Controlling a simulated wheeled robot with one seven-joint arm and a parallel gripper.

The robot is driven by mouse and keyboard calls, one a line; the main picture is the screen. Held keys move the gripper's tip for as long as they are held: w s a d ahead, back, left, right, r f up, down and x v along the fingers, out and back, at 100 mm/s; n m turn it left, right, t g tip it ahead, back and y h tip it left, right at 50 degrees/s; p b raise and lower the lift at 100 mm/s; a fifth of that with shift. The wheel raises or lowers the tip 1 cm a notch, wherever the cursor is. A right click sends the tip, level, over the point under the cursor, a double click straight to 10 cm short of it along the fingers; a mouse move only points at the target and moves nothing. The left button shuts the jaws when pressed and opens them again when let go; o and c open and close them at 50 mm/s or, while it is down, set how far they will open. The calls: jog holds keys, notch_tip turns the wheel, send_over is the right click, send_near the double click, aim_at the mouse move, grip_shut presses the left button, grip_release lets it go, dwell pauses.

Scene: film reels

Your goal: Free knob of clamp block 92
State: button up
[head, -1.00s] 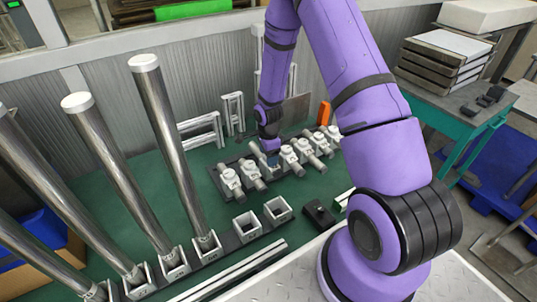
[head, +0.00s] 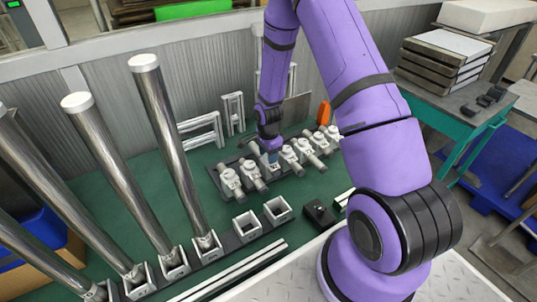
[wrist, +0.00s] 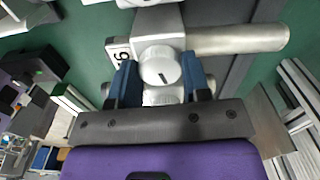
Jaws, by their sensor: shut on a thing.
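A clamp block (wrist: 152,22) fills the top of the wrist view, with a silver rod (wrist: 240,39) running out to the right. Its tag (wrist: 119,50) shows a digit like 9, turned on its side; the rest is hard to read. A round white knob (wrist: 160,66) with a dark slot mark sits on it. My gripper (wrist: 160,72) is shut on this knob, one blue finger on each side. In the head view my gripper (head: 270,157) reaches down into the row of clamp blocks and hides part of the held one.
Other clamp blocks (head: 230,181) stand close on both sides along the same dark rail. Tall steel tubes (head: 165,140) rise from sockets at the left. Empty square sockets (head: 246,226) and a small black box (head: 319,213) lie in front.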

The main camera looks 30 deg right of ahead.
jog(key=n, duration=0.4)
jog(key=shift+n, duration=0.3)
jog(key=n, duration=0.3)
jog(key=shift+n, duration=0.3)
jog(key=n, duration=0.4)
jog(key=shift+n, duration=0.3)
jog(key=n, duration=1.2)
jog(key=shift+n, duration=0.3)
jog(key=n, duration=0.3)
jog(key=shift+n, duration=2.2)
